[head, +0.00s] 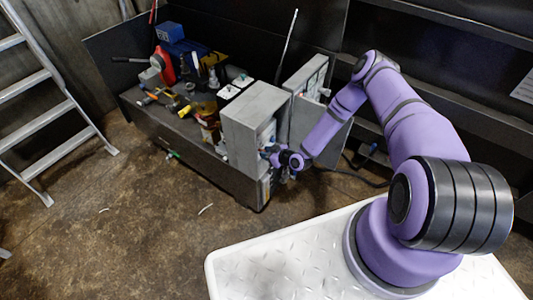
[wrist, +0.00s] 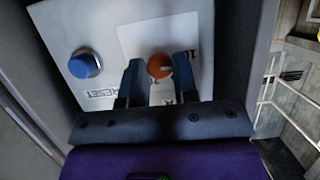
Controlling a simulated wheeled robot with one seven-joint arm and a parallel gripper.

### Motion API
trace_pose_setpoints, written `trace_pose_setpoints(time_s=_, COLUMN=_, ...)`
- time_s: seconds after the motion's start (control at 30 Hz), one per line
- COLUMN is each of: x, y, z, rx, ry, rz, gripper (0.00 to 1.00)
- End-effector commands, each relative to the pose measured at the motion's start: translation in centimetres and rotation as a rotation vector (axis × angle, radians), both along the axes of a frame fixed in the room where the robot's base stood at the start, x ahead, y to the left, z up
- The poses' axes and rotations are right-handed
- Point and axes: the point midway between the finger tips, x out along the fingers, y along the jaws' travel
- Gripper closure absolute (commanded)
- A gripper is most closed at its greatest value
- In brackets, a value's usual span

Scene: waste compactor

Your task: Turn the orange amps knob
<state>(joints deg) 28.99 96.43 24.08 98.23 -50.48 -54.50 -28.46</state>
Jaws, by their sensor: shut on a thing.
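The orange amps knob (wrist: 159,66) shows in the wrist view on a light panel, over a white dial plate (wrist: 132,38) with a "10" mark at its right. My gripper (wrist: 158,72) has one dark finger on each side of the knob and is shut on it. In the head view my gripper (head: 284,160) is at the face of a grey box (head: 253,117), and the knob itself is hidden there.
A blue button (wrist: 85,64) marked RESET sits left of the knob on the same panel. The panel is recessed between grey walls. Tools and a red item (head: 164,66) crowd the dark bench (head: 165,121). A ladder (head: 45,90) stands at the left. The floor in front is mostly clear.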

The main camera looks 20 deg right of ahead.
Motion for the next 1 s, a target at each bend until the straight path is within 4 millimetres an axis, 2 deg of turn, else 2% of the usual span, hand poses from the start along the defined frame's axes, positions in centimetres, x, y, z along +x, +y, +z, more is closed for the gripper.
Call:
trace_pose_setpoints(time_s=0.37, x=0.10, y=-0.16, z=-0.04, rx=0.114, ry=0.083, rz=-0.001, gripper=0.96)
trace_pose_setpoints(time_s=1.0, x=0.24, y=-0.43, z=-0.27, rx=0.580, ry=0.422, rz=0.002, gripper=0.96)
